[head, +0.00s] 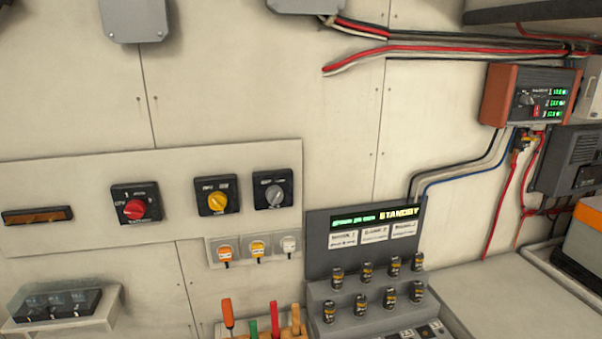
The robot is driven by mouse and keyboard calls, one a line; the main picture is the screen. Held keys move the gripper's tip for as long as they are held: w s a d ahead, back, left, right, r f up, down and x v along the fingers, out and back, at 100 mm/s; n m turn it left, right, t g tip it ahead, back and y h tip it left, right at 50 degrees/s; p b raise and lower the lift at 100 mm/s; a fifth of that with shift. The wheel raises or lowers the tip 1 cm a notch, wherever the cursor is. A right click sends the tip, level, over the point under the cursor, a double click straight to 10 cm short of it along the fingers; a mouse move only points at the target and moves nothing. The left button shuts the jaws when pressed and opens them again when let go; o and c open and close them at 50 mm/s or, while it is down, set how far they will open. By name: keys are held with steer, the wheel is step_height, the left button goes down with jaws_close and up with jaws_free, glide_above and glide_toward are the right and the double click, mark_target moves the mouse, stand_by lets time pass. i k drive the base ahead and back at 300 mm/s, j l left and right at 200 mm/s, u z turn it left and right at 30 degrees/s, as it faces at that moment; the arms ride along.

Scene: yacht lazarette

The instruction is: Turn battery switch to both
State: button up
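Three square black rotary switches sit in a row on a pale wall panel (75,188) in the head view. The left one has a red knob (135,209), with small white lettering around it that looks like "BATTERY" below the knob. The middle one has a yellow knob (217,202). The right one has a grey knob (273,194). The lettering is too small to read surely, so I cannot tell which position each knob points to. My gripper is not in view, and nothing covers the switches.
Three tagged plugs (257,249) hang below the switches. Tool handles (273,318) stand upright at the bottom. A dark console (365,235) reading "STANDBY" has several small cylinders in front. A clear-covered box (62,304) juts out at lower left. An orange-framed unit (530,97) and cables are at right.

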mark_target(134, 209)
steer(key=u, duration=1.4)
